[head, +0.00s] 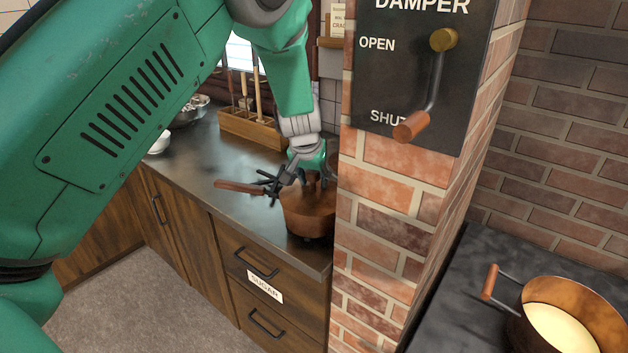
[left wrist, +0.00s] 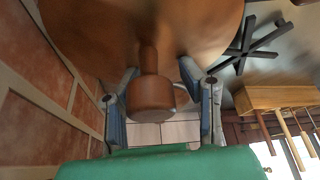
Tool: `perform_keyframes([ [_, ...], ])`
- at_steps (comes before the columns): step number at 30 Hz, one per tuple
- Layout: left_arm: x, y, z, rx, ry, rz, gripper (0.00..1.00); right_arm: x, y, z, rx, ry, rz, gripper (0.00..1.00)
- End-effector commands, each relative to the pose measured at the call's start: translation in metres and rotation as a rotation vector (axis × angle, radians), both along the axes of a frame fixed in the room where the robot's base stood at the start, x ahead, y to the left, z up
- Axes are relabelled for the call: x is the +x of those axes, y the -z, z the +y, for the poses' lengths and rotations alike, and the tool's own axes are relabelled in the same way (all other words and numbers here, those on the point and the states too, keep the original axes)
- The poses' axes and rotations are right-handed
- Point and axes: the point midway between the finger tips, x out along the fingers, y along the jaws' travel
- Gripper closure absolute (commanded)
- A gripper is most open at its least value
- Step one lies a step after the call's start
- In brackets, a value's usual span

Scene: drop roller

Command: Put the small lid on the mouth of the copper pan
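A copper pan (head: 565,325) with a pale filling and a wooden handle stands uncovered on the dark surface at lower right. My left gripper (head: 312,178) is at a round copper-brown vessel (head: 310,215) on the counter beside the brick pillar. In the left wrist view, a wooden knob (left wrist: 150,97) rises from a broad round copper-brown top (left wrist: 95,30), seemingly a lid. The two fingers of my left gripper (left wrist: 160,85) stand on either side of the knob, with a visible gap on its right. Whether the top is separate from the vessel is unclear. My right gripper is out of view.
The brick pillar (head: 385,195) with a damper lever (head: 433,80) stands between counter and pan. A black spoked stand (head: 272,182) and a wooden handle (head: 238,187) lie left of the vessel. A wooden utensil rack (head: 250,127) is behind.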

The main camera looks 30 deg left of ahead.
Motion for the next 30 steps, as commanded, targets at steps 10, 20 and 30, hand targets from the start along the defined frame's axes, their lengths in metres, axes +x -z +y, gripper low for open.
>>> perform_keyframes([
  [10,-0.002,0.003,0.0,-0.001,0.001,0.007,0.68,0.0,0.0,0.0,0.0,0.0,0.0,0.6],
  [20,-0.015,-0.033,-0.004,-0.001,0.001,0.001,0.68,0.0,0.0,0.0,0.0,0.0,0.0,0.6],
  [30,-0.039,-0.094,-0.011,0.001,0.002,0.001,0.68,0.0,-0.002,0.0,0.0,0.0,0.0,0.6],
])
